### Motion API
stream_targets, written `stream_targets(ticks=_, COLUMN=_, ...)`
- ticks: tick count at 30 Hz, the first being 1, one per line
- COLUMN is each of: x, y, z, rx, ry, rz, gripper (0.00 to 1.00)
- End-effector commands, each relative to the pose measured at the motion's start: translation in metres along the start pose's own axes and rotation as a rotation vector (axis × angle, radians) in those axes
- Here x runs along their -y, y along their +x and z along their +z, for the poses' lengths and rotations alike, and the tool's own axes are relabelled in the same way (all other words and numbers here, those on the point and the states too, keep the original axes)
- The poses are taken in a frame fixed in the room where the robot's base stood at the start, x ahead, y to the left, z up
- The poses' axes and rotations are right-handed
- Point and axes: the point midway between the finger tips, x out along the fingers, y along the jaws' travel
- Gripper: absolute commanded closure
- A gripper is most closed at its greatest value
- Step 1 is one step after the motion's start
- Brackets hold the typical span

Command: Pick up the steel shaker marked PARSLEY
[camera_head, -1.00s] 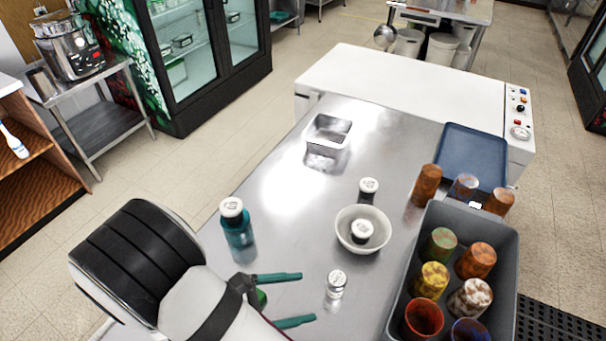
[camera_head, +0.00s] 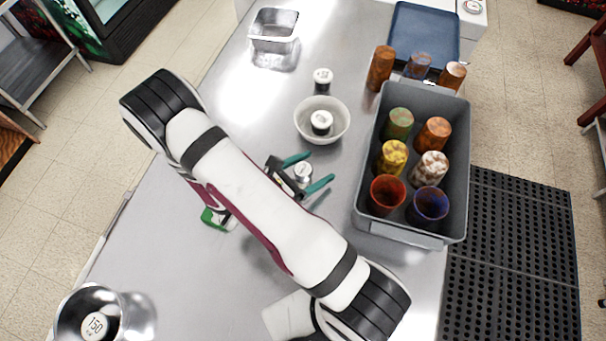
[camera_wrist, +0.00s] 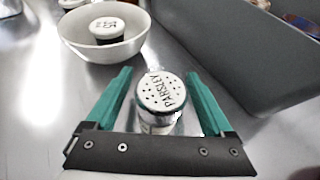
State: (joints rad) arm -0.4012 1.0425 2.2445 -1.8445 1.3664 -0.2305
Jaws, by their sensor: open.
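The steel shaker marked PARSLEY (camera_wrist: 161,92) stands upright, its white perforated lid readable in the wrist view. In the head view the small steel shaker (camera_head: 302,171) stands on the steel counter, partly covered by my gripper. My gripper (camera_wrist: 158,76) is open, with one teal finger on each side of the shaker. The head view also shows my gripper (camera_head: 308,170) around it. No clear contact between fingers and shaker shows. The shaker's lower body is hidden behind the gripper's dark palm edge in the wrist view.
A pale bowl (camera_head: 300,126) holding a white-lidded shaker (camera_head: 321,121) is just beyond. Another white-lidded shaker (camera_head: 322,78) stands behind it. A grey bin (camera_head: 362,212) of coloured tumblers is close on the right. A green and white item (camera_head: 216,219) lies left of my arm.

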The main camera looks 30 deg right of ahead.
Motion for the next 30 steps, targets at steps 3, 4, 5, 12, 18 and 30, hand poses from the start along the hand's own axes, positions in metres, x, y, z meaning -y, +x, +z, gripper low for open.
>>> stream_targets(ticks=3, x=0.0, y=0.0, z=0.0, rx=0.0, ry=0.001, rz=0.001, gripper=0.14)
stream_targets(ticks=4, x=0.0, y=0.0, z=0.0, rx=0.0, ry=0.001, rz=0.001, gripper=0.14)
stream_targets(ticks=5, x=0.0, y=0.0, z=0.0, rx=0.0, ry=0.001, rz=0.001, gripper=0.17)
stream_targets(ticks=12, x=0.0, y=-0.001, z=0.0, rx=0.0, ry=0.001, rz=0.001, gripper=0.61)
stream_targets(ticks=18, x=0.0, y=-0.001, z=0.0, rx=0.0, ry=0.001, rz=0.0, gripper=0.97)
stream_targets(ticks=30, x=-0.001, y=-0.006, z=0.011, rx=0.0, ry=0.005, rz=0.002, gripper=1.0)
